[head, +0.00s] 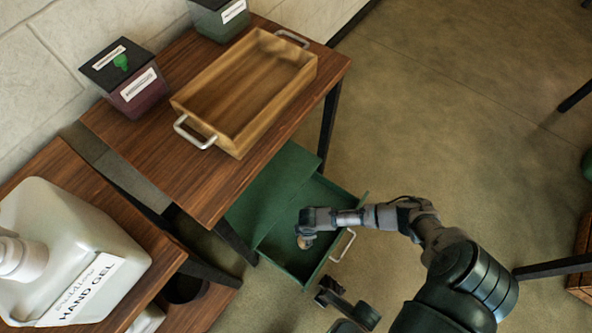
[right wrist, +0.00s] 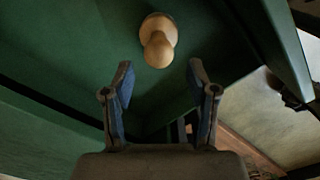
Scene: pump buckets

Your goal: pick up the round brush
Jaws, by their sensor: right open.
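The round brush (right wrist: 159,50) is a pale wooden piece with a rounded handle and a wider round base. It lies in the open green drawer (right wrist: 60,95), near the top middle of the right wrist view. In the head view a small part of the brush (head: 304,242) shows in the drawer (head: 297,262), mostly hidden by my right gripper (head: 306,228). My right gripper (right wrist: 159,88) is open and empty, its fingers apart. The brush is beyond the fingertips, roughly centred between them, and not held.
The drawer has a pale handle (head: 343,246). Above it a wooden table (head: 200,185) bears a wooden tray (head: 235,148) and two dark-lidded containers. A large hand gel bottle (head: 60,240) stands on another table at left. Floor (head: 430,120) is open at right.

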